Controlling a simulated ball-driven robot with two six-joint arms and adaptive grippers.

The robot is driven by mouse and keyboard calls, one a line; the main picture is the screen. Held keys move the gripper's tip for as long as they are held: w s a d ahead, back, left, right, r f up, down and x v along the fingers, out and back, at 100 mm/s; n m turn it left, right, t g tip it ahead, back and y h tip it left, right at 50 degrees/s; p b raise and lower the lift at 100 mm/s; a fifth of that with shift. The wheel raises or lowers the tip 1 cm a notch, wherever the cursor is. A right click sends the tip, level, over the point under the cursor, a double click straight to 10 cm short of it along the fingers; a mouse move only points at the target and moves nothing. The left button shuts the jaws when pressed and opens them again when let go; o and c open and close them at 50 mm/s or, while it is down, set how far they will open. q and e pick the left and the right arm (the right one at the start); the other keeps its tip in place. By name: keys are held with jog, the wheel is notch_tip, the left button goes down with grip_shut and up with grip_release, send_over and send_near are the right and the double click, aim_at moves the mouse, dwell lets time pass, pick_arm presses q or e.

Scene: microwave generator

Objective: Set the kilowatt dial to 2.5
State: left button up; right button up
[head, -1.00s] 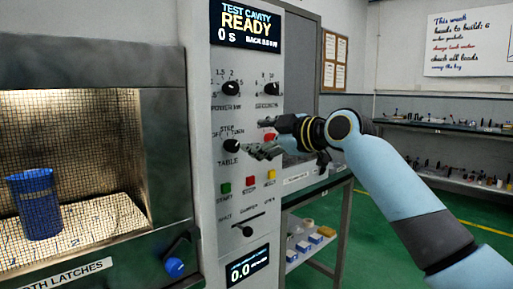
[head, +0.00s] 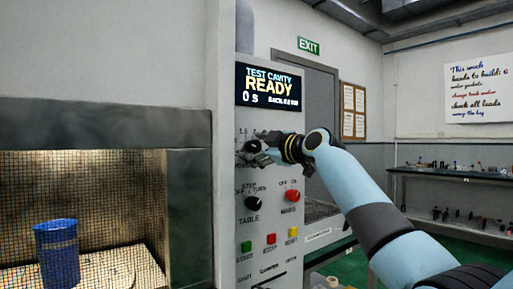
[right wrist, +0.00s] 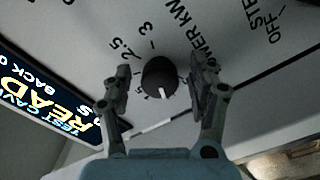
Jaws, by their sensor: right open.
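The kilowatt dial (right wrist: 160,78) is a round black knob with a white pointer line, on the pale panel in the right wrist view. Its pointer faces the bottom of that view, away from the printed 2.5 (right wrist: 117,50) at the upper left. My right gripper (right wrist: 160,88) is open, with one finger on each side of the dial; I cannot tell whether either finger touches it. In the head view my right gripper (head: 256,155) is at the upper panel and covers most of the dial and its lettering. My left gripper is not in view.
Below are the black table knob (head: 252,203), the red mains knob (head: 292,196) and green, red and yellow buttons (head: 271,239). The READY display (head: 269,87) is above. A mesh-fronted cavity with a blue cup (head: 57,245) is at left.

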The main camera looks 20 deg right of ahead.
jog(key=shift+w, duration=0.1)
jog(key=c, duration=1.1)
jog(key=shift+c, duration=0.2)
jog(key=shift+m, duration=0.3)
